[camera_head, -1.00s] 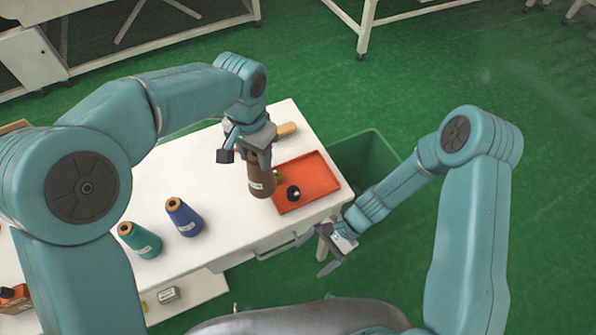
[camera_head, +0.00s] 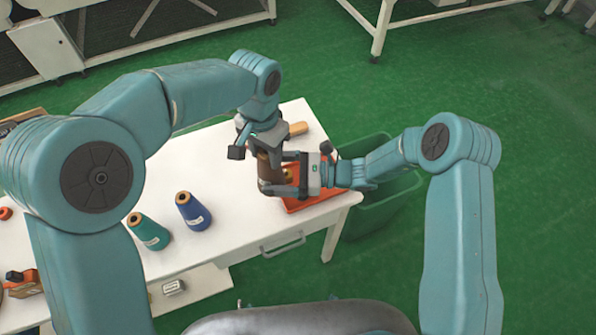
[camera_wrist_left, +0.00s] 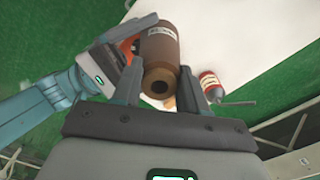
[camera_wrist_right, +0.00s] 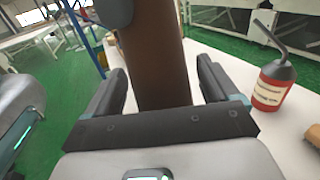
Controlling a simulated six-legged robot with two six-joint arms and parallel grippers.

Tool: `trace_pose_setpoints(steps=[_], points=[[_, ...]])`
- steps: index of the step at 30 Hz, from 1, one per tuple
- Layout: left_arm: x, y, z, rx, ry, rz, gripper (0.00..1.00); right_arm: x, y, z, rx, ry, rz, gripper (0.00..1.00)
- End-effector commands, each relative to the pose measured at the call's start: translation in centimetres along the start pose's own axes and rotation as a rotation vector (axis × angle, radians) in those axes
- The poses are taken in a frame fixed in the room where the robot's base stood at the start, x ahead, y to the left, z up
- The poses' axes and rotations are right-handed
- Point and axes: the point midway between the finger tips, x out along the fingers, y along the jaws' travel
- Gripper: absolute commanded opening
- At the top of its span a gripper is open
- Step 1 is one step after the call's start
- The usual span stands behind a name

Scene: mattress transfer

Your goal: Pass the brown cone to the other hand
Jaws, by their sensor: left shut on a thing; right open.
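The brown cone (camera_head: 268,172) is held above the white table beside the orange tray. My left gripper (camera_head: 266,150) is shut on its upper end from above; the left wrist view shows the cone (camera_wrist_left: 160,48) between the fingers. My right gripper (camera_head: 284,174) is open and has come in from the right, with its fingers on either side of the cone's lower part. In the right wrist view the cone (camera_wrist_right: 160,60) stands between the two spread fingers, with a gap at each side. The cone's lower end is partly hidden by the right gripper in the head view.
A blue cone (camera_head: 194,212) and a green cone (camera_head: 149,232) stand on the white table (camera_head: 225,235) to the left. The orange tray (camera_head: 318,197) is partly covered by my right gripper. A red bottle (camera_wrist_right: 271,85) stands on the table. A green bin (camera_head: 385,205) stands beyond the table's right edge.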

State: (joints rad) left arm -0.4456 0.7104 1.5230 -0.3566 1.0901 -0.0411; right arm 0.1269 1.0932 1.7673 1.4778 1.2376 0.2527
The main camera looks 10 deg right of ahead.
Motion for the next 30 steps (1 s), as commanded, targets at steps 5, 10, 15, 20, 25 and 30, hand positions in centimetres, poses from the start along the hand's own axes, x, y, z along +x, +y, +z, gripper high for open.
trace_pose_setpoints(steps=[5,10,15,20,25,30], points=[[-0.1,0.0,0.0,0.0,0.001,0.0,0.0,2.9,0.1,-0.1,-0.001,0.002,0.003,0.87],[-0.1,0.0,0.0,0.0,0.001,0.0,0.0,4.1,0.1,-0.1,-0.001,0.001,0.001,0.87],[-0.1,0.1,-0.1,0.0,0.003,0.002,0.0,4.3,0.1,0.0,-0.001,0.001,0.001,0.87],[-0.1,0.2,-0.1,0.0,0.005,0.005,0.0,4.3,0.1,0.0,-0.001,0.0,0.002,0.74],[-0.1,0.3,-0.2,0.001,0.006,0.005,0.0,4.4,0.1,0.0,-0.001,0.0,0.004,0.22],[0.0,0.3,-0.2,0.002,0.005,0.004,0.72,4.4,0.1,0.1,-0.001,-0.001,0.004,0.22]])
